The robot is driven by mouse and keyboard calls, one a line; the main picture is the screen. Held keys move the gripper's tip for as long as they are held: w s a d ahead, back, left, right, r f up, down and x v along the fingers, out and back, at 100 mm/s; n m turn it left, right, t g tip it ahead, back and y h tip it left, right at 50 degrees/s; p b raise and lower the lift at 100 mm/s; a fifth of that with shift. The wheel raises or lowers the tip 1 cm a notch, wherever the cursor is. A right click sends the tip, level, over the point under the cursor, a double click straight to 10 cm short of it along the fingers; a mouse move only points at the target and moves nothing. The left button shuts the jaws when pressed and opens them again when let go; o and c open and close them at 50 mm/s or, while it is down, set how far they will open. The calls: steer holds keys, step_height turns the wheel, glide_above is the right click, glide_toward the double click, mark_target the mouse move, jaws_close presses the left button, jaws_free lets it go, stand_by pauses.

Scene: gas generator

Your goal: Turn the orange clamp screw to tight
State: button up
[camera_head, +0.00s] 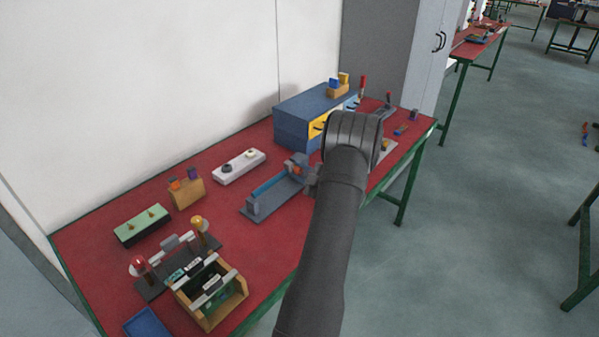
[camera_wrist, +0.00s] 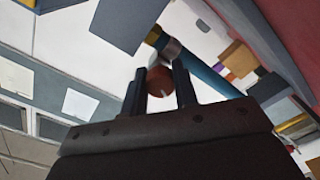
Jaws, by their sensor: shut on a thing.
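The orange clamp screw (camera_wrist: 159,82) shows in the wrist view as a round orange-red knob between the two dark fingers of my gripper (camera_wrist: 159,68). The fingers are shut on it from both sides. In the head view my gripper (camera_head: 311,178) reaches the grey clamp stand on the table, and a bit of orange (camera_head: 292,168) shows there. A blue tube (camera_head: 268,186) lies along the grey base (camera_head: 254,205); it also shows in the wrist view (camera_wrist: 208,73). The screw's turn angle cannot be read.
A blue drawer box (camera_head: 300,105) stands behind my arm. A white block with knobs (camera_head: 239,166) and a wooden block with coloured pieces (camera_head: 188,194) stand to the left. A wooden crate (camera_head: 238,292) is at the front. Red tabletop (camera_head: 240,240) is bare in front of the clamp.

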steer(key=shift+d, duration=0.1)
steer(key=o, duration=0.7)
steer(key=shift+s, duration=0.1)
steer(key=v, duration=1.7)
steer(key=shift+s+d+r, duration=0.1)
steer(key=shift+s, duration=0.05)
